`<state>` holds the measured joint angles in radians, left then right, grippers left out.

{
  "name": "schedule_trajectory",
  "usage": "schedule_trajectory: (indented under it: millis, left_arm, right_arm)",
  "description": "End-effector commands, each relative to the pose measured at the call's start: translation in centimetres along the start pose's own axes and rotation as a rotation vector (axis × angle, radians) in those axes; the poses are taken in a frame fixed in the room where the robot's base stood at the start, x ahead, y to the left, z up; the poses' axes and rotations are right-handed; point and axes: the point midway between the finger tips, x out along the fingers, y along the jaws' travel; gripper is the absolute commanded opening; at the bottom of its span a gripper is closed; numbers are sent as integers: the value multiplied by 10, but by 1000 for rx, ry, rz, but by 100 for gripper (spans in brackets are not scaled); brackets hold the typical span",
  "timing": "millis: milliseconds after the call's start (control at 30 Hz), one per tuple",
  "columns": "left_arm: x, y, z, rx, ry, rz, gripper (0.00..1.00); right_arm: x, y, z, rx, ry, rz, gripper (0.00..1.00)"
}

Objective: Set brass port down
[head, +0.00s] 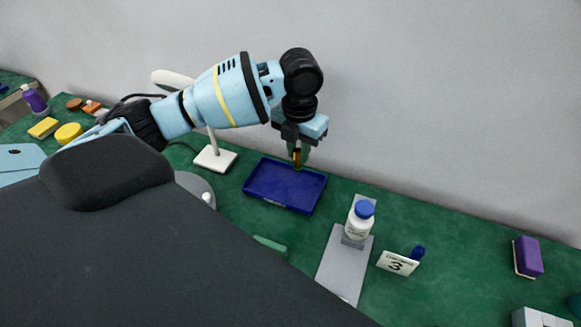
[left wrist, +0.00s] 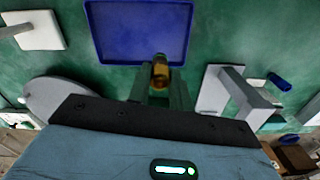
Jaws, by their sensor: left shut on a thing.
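The brass port (head: 297,158) is a small gold-coloured piece held upright between the fingers of my left gripper (head: 298,155). It also shows in the left wrist view (left wrist: 160,72), between the two fingertips (left wrist: 160,90). My left gripper is shut on it. In the head view the gripper points down over the back edge of a shallow blue tray (head: 270,200); in the left wrist view the port overlaps the near edge of the tray (left wrist: 140,35). I cannot tell whether it touches the tray. My right gripper is in neither view.
Right of the tray, a white bottle with a blue cap (head: 359,220) stands on a grey stand (head: 343,265). A white lamp base (head: 214,158) stands left of the tray. The tray looks empty.

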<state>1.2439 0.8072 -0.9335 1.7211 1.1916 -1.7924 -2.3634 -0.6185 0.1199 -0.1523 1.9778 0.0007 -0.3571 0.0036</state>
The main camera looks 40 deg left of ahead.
Motion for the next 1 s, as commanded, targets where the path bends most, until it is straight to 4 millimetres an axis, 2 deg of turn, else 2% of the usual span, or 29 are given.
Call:
schedule_trajectory:
  millis: [300, 533, 833, 1000]
  left_arm:
    - [44, 0, -1, 0, 2, 0, 0]
    - [50, 0, 0, 0, 1, 1, 0]
    - [91, 0, -1, -1, 2, 0, 0]
    - [96, 0, 0, 0, -1, 0, 0]
  right_arm:
    - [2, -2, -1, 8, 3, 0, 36]
    - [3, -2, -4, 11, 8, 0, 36]
    - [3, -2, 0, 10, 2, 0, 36]
    - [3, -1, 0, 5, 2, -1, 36]
